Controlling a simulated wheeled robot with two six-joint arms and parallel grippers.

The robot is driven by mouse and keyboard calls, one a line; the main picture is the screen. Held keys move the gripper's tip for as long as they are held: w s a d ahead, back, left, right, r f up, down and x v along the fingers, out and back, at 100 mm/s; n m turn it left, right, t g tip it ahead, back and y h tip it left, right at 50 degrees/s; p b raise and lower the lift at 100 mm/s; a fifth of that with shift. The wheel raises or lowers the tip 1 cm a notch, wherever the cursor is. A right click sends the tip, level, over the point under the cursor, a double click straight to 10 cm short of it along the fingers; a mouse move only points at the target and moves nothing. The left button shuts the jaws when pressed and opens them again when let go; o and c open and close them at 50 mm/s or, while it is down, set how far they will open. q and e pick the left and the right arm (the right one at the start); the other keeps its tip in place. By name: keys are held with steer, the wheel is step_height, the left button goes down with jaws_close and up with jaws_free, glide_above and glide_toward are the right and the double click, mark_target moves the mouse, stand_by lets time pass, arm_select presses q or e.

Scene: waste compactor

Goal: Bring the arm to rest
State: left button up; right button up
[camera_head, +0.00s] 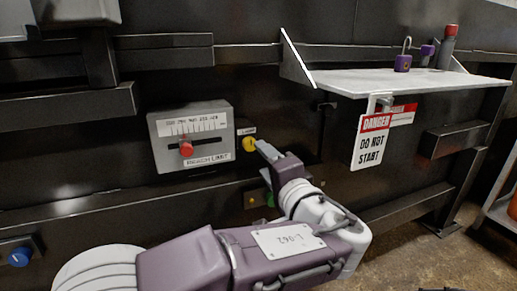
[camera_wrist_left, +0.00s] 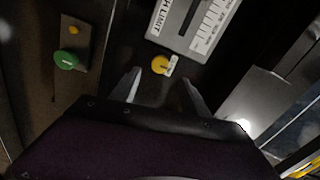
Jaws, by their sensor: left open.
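My left arm comes in from the lower left in the head view, with its purple and white links in front of the dark machine. My left gripper (camera_head: 262,150) points at the machine face, close to a yellow knob (camera_head: 249,143). In the left wrist view, the left gripper (camera_wrist_left: 160,85) is open, with its two grey fingers apart and nothing between them. The yellow knob (camera_wrist_left: 160,64) shows beyond the fingertips. I cannot tell whether a finger touches it. My right gripper is not in view.
A grey limit box (camera_head: 192,137) with a red slider knob is left of the gripper. A shelf (camera_head: 405,82) holds a purple padlock (camera_head: 403,60), and a danger tag (camera_head: 372,138) hangs below it. A green button (camera_wrist_left: 66,61) sits near the gripper. A blue knob (camera_head: 19,257) is lower left.

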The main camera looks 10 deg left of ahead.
arm_select(q)
steer(key=shift+s+d, duration=0.1)
steer(key=shift+s, duration=0.05)
steer(key=s+a+f+g+h+p, duration=0.1)
steer(key=s+a+f+g+p, duration=0.3)
steer(key=f, duration=0.6)
steer(key=s+a+f+g+h, duration=0.15)
steer(key=a+f+g, duration=0.35)
steer(key=f, duration=0.5)
steer(key=s+f+n+g+h+p, duration=0.45)
steer(key=s+f+n+h, duration=0.25)
steer(key=s+f+n, duration=0.3)
step_height(320, 180, up, 37)
steer(key=s+d+p, duration=0.1)
steer(key=p, duration=3.5)
steer(key=shift+m+p, duration=0.3)
steer(key=shift+p, duration=0.05)
steer(key=shift+h, duration=0.25)
